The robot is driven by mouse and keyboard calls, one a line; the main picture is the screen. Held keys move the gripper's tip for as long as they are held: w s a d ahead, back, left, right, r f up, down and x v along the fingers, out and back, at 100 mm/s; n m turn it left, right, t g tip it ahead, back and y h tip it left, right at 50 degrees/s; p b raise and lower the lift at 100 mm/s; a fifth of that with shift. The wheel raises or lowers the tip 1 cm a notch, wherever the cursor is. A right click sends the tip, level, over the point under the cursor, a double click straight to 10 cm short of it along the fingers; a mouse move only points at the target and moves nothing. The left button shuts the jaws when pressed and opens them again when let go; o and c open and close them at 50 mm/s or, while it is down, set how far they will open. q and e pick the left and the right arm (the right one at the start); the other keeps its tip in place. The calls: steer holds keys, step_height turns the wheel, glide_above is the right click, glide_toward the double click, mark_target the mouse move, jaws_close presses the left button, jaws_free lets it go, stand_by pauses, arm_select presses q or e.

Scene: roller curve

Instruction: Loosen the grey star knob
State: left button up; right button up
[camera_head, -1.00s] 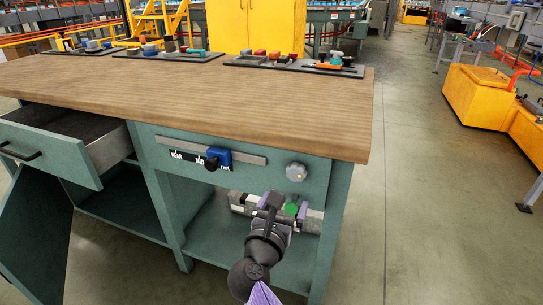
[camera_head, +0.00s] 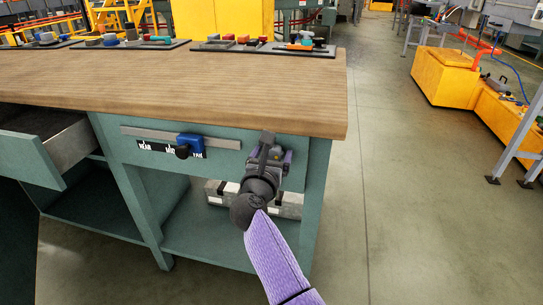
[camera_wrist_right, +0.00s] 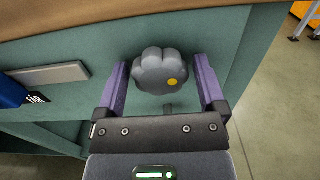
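The grey star knob (camera_wrist_right: 160,72) with a yellow dot sits on the teal front panel of the workbench in the right wrist view. My right gripper (camera_wrist_right: 162,80) is open, with its purple fingers to the left and right of the knob. In the head view my right gripper (camera_head: 270,152) is in front of the panel's right part and hides the knob. My left gripper is not in view.
A slider rail with a blue block (camera_head: 190,145) is left of my right gripper. The wooden top (camera_head: 200,95) overhangs above. A grey case (camera_head: 222,192) lies on the shelf below. An open drawer (camera_head: 30,155) juts out at left.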

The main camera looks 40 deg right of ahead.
steer(key=c, duration=0.9)
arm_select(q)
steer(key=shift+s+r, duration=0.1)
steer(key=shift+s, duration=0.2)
arm_select(e)
steer(key=shift+c, duration=0.5)
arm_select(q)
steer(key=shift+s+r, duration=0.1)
